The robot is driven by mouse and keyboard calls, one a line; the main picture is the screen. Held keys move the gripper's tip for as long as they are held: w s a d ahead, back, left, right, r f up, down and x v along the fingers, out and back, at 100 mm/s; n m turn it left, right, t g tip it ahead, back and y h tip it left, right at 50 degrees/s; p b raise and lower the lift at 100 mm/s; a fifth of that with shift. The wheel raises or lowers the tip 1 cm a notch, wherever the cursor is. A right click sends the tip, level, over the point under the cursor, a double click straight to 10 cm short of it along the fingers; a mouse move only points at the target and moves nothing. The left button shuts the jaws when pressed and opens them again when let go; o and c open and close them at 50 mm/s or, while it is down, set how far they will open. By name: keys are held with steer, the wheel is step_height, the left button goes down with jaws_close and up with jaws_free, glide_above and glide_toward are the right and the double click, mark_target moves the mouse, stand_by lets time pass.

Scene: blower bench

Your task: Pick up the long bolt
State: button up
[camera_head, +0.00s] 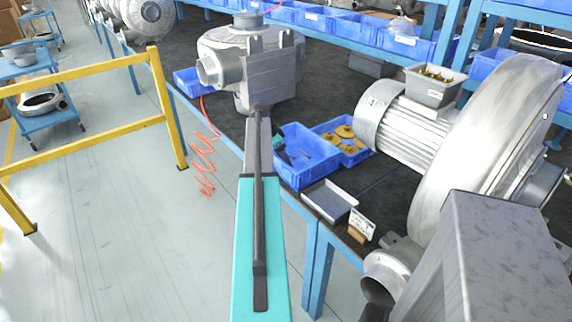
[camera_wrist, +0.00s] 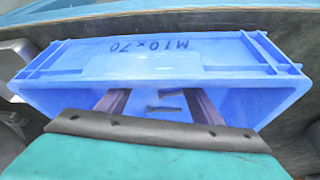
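In the wrist view two dark bolts lie on the floor of a blue bin (camera_wrist: 60,60) marked "M10x70". The upper bolt (camera_wrist: 170,93) and the lower bolt (camera_wrist: 163,109) both show between my gripper's fingers. My gripper (camera_wrist: 155,92) is open, its two fingers apart over the bin opening with nothing between them in grasp. How far the fingertips are above the bolts I cannot tell. In the head view the same blue bin (camera_head: 312,172) stands on the bench, with the gripper partly hidden behind my arm at its left side.
Another blue bin (camera_head: 362,157) with brass-coloured parts stands beside it. A grey tray (camera_head: 328,203) and a small card (camera_head: 361,222) lie in front. A large blower (camera_head: 490,150) stands right, another blower housing (camera_head: 250,65) behind. A yellow rail (camera_head: 85,75) is at left.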

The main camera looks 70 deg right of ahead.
steer(key=c, duration=0.4)
steer(key=shift+r+b, duration=0.9)
steer(key=shift+r, duration=4.1)
